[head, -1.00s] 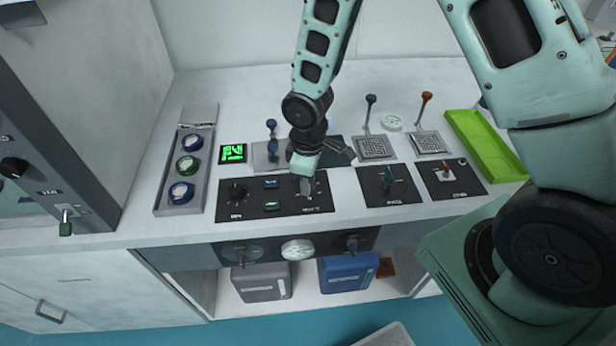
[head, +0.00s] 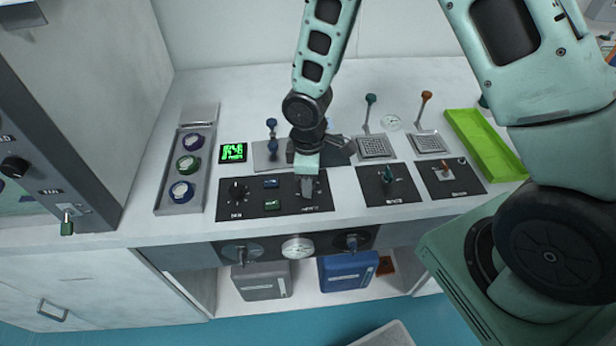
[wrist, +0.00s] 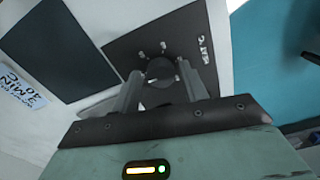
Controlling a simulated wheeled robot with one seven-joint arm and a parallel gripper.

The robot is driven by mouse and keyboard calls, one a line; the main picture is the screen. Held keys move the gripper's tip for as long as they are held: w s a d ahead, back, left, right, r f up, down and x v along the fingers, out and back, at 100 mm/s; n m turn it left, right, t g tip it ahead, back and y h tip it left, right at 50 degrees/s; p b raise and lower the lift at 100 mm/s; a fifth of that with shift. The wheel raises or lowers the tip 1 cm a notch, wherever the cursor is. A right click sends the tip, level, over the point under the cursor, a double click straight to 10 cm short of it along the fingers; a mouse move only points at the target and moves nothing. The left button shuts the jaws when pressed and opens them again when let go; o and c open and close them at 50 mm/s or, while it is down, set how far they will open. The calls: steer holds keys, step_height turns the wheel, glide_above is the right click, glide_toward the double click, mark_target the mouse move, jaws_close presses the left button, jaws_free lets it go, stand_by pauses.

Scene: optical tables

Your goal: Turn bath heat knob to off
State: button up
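The black control panel (head: 250,211) on the bench has a dark knob at its left (head: 237,191) and another at its right end. The right knob (wrist: 160,70) shows in the wrist view as a round black dial with white marks around it; its white label is too blurred to read surely. My gripper (head: 309,196) points down over that right end and hides the knob in the head view. In the wrist view the two grey fingers (wrist: 160,77) are wide apart, one on each side of the knob. Contact with it cannot be told.
Lever panels (head: 402,196) stand to the right, with a green tray (head: 480,140) beyond. A grey tray (head: 166,190) and a green-lit display (head: 233,153) are left.

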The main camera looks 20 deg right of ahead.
steer(key=shift+o, duration=0.2)
steer(key=shift+r, duration=0.1)
step_height(320, 180, up, 17)
stand_by(0.5)
steer(key=shift+r, duration=0.1)
steer(key=s+a+r+m, duration=0.2)
steer(key=s+a, duration=0.1)
steer(key=s, duration=0.7)
steer(key=s+a+r+m, duration=0.2)
steer(key=s+a, duration=0.1)
steer(key=s, duration=0.7)
steer(key=shift+a+r+m+y, duration=0.2)
steer(key=shift+m+y, duration=0.1)
steer(key=shift+m, duration=0.1)
stand_by(0.7)
